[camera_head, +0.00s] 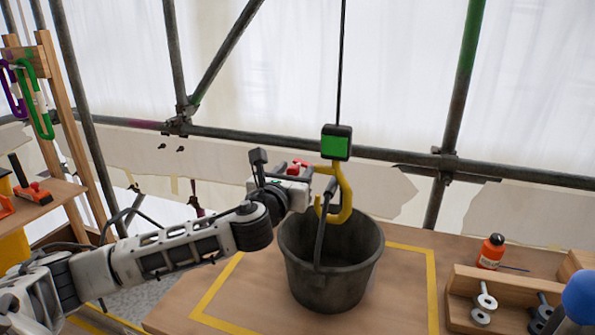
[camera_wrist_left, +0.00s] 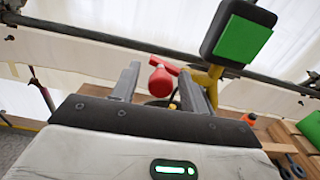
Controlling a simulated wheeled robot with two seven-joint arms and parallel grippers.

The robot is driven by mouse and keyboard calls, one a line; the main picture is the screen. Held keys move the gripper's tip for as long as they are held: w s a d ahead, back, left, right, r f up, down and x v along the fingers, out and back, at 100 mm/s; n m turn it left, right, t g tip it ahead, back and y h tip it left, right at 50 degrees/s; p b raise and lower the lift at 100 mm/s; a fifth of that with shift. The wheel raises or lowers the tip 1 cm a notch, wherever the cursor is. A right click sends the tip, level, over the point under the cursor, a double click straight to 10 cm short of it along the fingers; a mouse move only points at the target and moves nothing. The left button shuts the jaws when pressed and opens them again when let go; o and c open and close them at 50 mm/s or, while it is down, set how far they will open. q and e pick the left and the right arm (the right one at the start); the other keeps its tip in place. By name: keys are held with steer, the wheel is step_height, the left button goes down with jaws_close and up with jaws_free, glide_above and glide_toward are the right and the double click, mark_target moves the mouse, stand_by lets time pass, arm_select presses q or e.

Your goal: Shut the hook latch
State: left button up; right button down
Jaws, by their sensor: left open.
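The yellow hook (camera_head: 346,201) hangs below a black block with a green face (camera_head: 335,143) on a dark cable. Its mouth faces left, toward my left gripper. The red latch (camera_head: 300,163) sticks out to the left from the upper hook, away from the hook tip. In the left wrist view the red latch (camera_wrist_left: 161,82) shows between the two open fingers, with a gap on each side. My left gripper (camera_head: 318,180) is open beside the hook and hides part of it. The dark bucket (camera_head: 332,283) stands below, its handle (camera_head: 320,235) rising to the hook. My right gripper is out of view.
The bucket stands on a wooden table inside a yellow taped outline (camera_head: 432,290). An orange bottle (camera_head: 491,252) and a wooden tray (camera_head: 460,312) with metal parts are at the right. A wooden rack (camera_head: 72,140) stands left. Scaffold poles cross behind.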

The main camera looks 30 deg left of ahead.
arm_select(q)
jaws_close()
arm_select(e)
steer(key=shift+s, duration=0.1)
